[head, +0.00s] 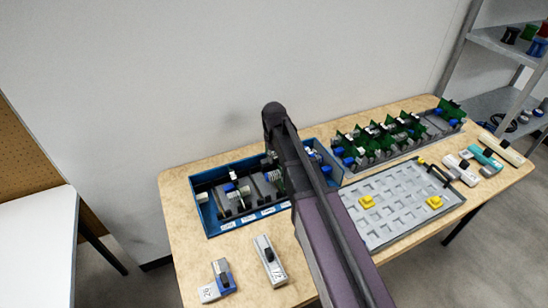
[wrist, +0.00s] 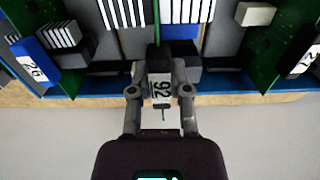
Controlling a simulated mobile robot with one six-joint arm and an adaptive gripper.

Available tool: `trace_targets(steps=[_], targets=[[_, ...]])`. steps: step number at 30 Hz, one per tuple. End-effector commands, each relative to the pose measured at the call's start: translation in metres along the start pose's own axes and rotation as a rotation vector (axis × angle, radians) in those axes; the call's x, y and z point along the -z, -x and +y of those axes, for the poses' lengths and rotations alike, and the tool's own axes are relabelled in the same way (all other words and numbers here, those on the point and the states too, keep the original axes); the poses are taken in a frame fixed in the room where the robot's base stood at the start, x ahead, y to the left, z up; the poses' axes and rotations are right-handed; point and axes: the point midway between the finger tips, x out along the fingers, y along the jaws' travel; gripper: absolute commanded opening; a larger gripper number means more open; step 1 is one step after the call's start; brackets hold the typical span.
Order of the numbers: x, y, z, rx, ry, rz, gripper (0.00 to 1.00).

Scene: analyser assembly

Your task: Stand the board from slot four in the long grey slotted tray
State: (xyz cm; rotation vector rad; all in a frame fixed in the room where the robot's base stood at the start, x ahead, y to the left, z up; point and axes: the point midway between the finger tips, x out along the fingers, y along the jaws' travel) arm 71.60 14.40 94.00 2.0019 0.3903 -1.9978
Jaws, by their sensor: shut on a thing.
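In the wrist view my gripper (wrist: 161,92) is shut on a board (wrist: 162,113), seen nearly edge-on with a white label reading 92 between the fingers. The blue slotted box (wrist: 240,96) lies under and beyond it; I cannot tell whether the board is still seated there. In the head view my arm hides the gripper and part of the blue box (head: 211,219) at the left of the table. The long grey slotted tray (head: 362,164) stands along the back right, with several green boards (head: 404,124) upright in it and bare room near its right end.
A pale grey pocketed plate (head: 385,226) with yellow pieces (head: 435,202) lies in front of the long tray. Loose modules lie at the front left, such as a grey one (head: 269,258), and at the right edge, such as a teal one (head: 484,155). A shelf stands at the right.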

Motion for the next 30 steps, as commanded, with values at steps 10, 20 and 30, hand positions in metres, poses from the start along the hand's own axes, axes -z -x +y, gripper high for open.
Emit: trace_targets(steps=[10, 20, 30], targets=[[0.000, -0.004, 0.000, 0.000, 0.000, 0.000, 0.00], [0.000, -0.008, 0.000, 0.000, 0.000, 0.000, 0.00], [0.000, -0.011, 0.000, 0.000, 0.000, 0.000, 0.00]])
